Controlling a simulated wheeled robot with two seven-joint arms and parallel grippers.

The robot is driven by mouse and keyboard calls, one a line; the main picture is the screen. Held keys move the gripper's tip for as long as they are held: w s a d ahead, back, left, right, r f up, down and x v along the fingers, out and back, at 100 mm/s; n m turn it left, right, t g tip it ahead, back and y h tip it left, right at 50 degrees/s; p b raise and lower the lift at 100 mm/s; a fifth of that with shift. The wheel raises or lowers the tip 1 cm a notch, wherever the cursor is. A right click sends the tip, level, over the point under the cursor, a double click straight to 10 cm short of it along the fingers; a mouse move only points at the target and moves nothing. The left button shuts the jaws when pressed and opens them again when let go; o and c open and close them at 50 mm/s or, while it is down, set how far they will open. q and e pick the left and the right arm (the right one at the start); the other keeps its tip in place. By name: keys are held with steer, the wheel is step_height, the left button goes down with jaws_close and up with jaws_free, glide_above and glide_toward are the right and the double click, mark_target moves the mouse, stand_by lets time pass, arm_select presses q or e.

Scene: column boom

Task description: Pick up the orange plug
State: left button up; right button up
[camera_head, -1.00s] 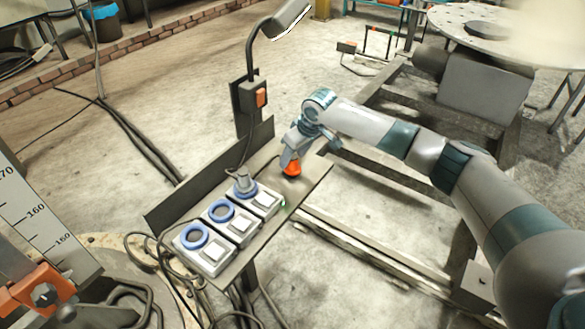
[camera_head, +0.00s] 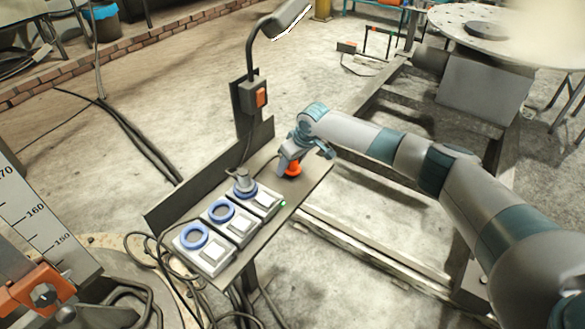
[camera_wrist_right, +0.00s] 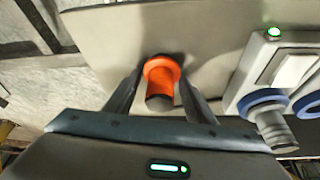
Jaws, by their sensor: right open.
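The orange plug (camera_head: 292,169) stands on the shelf plate (camera_head: 306,186) at its far right part. In the right wrist view the orange plug (camera_wrist_right: 161,76) shows an orange flange and a dark grey end facing the camera. My right gripper (camera_head: 287,168) is at the plug, partly covering it in the head view. In the right wrist view my right gripper (camera_wrist_right: 158,95) is open, with one finger on each side of the plug and gaps between. My left gripper is not in view.
Several socket boxes with blue rings (camera_head: 221,211) stand left of the plug, one holding a grey plug (camera_head: 245,183). A lamp (camera_head: 285,18) and orange switch (camera_head: 261,97) rise behind. The plate between plug and boxes is clear.

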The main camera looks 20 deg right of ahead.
steer(key=shift+c, duration=0.4)
steer(key=c, duration=0.8)
steer(key=shift+r, duration=0.1)
